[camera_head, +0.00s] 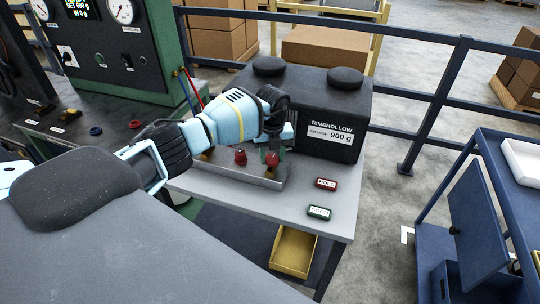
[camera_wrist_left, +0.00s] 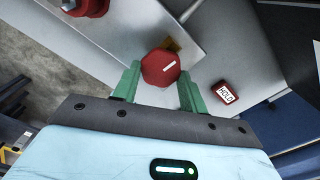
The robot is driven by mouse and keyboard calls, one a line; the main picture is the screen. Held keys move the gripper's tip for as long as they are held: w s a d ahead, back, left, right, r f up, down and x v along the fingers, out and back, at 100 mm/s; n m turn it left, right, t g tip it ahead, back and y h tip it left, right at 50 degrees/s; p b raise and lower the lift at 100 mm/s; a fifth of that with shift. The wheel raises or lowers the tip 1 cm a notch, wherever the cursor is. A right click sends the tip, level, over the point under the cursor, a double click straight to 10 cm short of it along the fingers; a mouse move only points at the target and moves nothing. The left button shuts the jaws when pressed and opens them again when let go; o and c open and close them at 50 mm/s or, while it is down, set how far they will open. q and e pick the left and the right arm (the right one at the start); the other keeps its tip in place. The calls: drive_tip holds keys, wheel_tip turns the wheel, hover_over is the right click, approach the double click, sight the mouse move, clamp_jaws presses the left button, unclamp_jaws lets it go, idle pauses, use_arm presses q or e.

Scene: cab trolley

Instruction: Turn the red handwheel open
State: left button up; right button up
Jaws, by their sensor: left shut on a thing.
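A red, many-sided handwheel (camera_wrist_left: 160,67) with a white mark on its face sits between the green fingers of my left gripper (camera_wrist_left: 158,72) in the left wrist view. The fingers are shut on it from both sides. In the head view my left gripper (camera_head: 272,153) points down at the bench fixture (camera_head: 230,172), and the arm partly hides the held wheel (camera_head: 272,159). A second red knob (camera_head: 240,157) stands to its left on the fixture, apart from the gripper. It also shows at the top left of the wrist view (camera_wrist_left: 90,6). My right gripper is not in view.
A black RIMEHOLLOW 900 g box (camera_head: 335,110) stands behind the gripper. A red HOLD tag (camera_head: 326,183) and a green tag (camera_head: 319,212) lie on the grey bench (camera_head: 345,205). A gauge panel (camera_head: 115,45) is at the left, a blue trolley (camera_head: 500,180) at the right.

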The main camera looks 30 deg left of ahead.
sight(273, 159)
use_arm(q)
drive_tip(key=shift+n, duration=0.6)
drive_tip(key=o, duration=1)
drive_tip(key=shift+c, duration=0.2)
drive_tip(key=shift+r, duration=3.9)
